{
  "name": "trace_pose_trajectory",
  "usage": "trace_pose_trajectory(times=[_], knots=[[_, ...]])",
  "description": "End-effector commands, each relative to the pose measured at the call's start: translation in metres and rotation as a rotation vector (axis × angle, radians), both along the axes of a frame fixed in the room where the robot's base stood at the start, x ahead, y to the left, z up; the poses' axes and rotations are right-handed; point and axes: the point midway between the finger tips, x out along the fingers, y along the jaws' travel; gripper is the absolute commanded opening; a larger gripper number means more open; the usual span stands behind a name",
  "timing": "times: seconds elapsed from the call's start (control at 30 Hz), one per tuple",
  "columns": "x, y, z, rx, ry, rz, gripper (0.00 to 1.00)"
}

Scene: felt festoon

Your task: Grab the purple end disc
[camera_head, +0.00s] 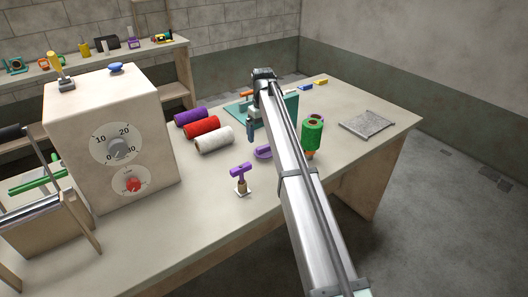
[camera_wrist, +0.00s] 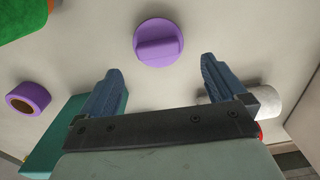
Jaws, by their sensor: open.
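The purple end disc (camera_wrist: 158,52) lies on the pale tabletop, with a raised bar across its upper face. In the wrist view it is just beyond and between my fingertips, not touching them. In the head view the disc (camera_head: 263,153) shows beside my arm, which may hide part of it. My gripper (camera_wrist: 161,74) is open and empty, with its two blue fingers wide apart. In the head view one blue finger (camera_head: 251,131) shows above the table.
A green spool (camera_head: 312,133) stands right of my arm. White (camera_head: 213,139), red (camera_head: 201,127) and purple (camera_head: 192,116) rolls lie to the left. A purple T-shaped tool (camera_head: 241,171) stands in front. A purple ring (camera_wrist: 27,98) lies left in the wrist view. A grey mat (camera_head: 367,124) is at right.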

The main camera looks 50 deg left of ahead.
Motion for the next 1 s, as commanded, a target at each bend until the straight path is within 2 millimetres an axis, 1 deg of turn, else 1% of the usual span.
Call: trace_pose_trajectory(times=[0.03, 0.1, 0.37, 0.47, 0.7, 0.8, 1.0], knots=[[0.000, -0.001, -0.009, -0.002, 0.000, 0.000, 0.98], [0.000, -0.001, -0.017, 0.000, 0.000, -0.001, 0.98], [0.001, -0.001, -0.031, 0.000, 0.000, -0.001, 0.98], [0.001, -0.001, -0.040, -0.001, 0.000, -0.001, 0.98], [0.002, -0.002, -0.071, 0.000, 0.000, -0.001, 0.98], [0.003, -0.001, -0.076, 0.001, -0.001, -0.001, 0.98], [0.003, -0.001, -0.076, 0.001, -0.001, -0.001, 0.97]])
